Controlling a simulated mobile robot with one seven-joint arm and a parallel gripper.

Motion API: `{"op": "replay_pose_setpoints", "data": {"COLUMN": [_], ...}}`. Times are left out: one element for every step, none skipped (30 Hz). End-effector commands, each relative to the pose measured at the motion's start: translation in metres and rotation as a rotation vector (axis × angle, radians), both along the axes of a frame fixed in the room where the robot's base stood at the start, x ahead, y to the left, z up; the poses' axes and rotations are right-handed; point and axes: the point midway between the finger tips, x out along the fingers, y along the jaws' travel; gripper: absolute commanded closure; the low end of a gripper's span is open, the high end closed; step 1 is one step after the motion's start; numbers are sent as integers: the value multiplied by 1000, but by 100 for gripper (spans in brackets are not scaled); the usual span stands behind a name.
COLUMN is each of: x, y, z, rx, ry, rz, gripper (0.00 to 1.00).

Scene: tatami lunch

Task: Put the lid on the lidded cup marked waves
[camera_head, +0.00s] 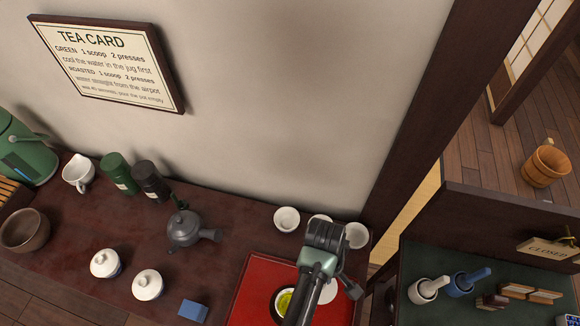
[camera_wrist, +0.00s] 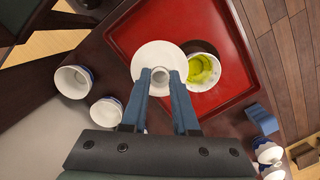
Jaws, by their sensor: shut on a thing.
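My gripper (camera_wrist: 161,80) is shut on the knob of a round white lid (camera_wrist: 158,58). The lid is over the red tray (camera_wrist: 225,20); how far above it I cannot tell. An open cup (camera_wrist: 214,70) with green tea stands on the tray, just right of the lid in the wrist view. In the head view the same cup (camera_head: 276,302) is partly hidden by my arm, and the lid (camera_head: 328,292) shows to the right of my arm. No wave mark is readable on the cup from here.
Open white cups (camera_head: 286,219) stand behind the tray by the wall. Two lidded cups (camera_head: 106,263) (camera_head: 147,285) and a blue block (camera_head: 193,310) are left of the tray, with a dark teapot (camera_head: 184,229) behind. A dark post (camera_head: 405,130) rises at the right.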

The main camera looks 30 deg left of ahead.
Motion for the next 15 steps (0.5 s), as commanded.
{"op": "replay_pose_setpoints", "data": {"x": [-10, -14, -21, -26, -31, -37, -41, -45, -50, -54, -57, -60, -62, -64, -66], "y": [5, 9, 14, 18, 21, 26, 29, 32, 35, 37, 39, 42, 43, 44, 45], "z": [18, 19, 21, 22, 22, 23, 23, 24, 24, 24, 23, 23, 23, 22, 21], "rx": [-3, -3, -2, -1, -1, -1, 0, 0, 1, 1, 1, 1, 1, 1, 1], "ry": [7, 6, 6, 7, 7, 6, 5, 5, 5, 4, 4, 3, 2, 2, 2], "rz": [105, 168, 248, 306, 360, 427, 474, 517, 567, 601, 629, 661, 680, 696, 711], "gripper": [100, 100, 100, 100, 100, 100, 100, 100, 100, 100, 100, 100, 100, 100, 100]}}
